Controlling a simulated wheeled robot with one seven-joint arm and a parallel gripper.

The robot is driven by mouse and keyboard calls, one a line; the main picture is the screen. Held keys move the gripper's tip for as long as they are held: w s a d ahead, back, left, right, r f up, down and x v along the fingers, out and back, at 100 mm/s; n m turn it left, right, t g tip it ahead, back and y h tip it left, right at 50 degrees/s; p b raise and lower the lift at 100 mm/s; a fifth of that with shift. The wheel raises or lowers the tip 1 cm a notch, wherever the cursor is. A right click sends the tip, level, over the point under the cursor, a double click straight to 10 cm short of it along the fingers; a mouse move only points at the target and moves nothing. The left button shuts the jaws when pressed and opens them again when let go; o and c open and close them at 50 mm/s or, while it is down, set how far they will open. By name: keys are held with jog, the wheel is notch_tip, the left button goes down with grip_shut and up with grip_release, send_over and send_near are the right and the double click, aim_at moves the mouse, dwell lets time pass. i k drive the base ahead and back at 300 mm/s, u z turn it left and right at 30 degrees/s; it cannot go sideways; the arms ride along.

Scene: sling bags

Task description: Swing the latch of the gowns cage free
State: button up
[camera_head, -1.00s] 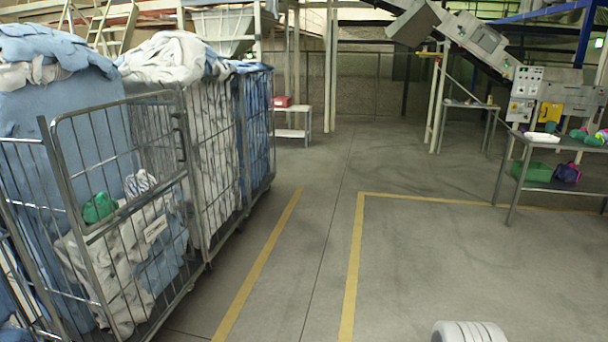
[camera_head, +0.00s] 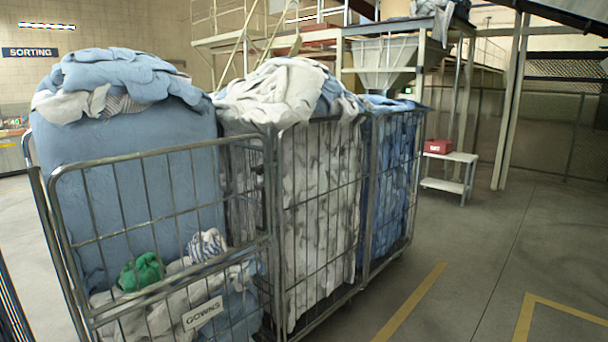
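The gowns cage (camera_head: 160,155) is the nearest wire cage, at the left in the head view. Its white GOWNS sign (camera_head: 203,313) hangs tilted low on the front. A tall pale blue bundle (camera_head: 150,170) rises above the cage. Inside, low down, lie a green cloth (camera_head: 141,271), a striped white cloth (camera_head: 207,245) and grey-white cloth. A dark fitting (camera_head: 259,178) at the right side of the front gate looks like the latch; its exact position is too small to tell. My gripper is not in view.
A cage of white linen (camera_head: 318,215) and a cage of blue linen (camera_head: 395,190) stand in a row to the right. A small table (camera_head: 446,183) holds a red box (camera_head: 438,146). Floor (camera_head: 480,270) with yellow lines is open at right. A SORTING sign (camera_head: 30,52) hangs behind left.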

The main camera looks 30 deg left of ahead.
aim_at(260, 170)
jog(key=u, duration=0.3)
jog(key=i, duration=1.3)
jog(key=u, duration=1.45)
jog(key=i, duration=0.85)
jog(key=u, duration=0.95)
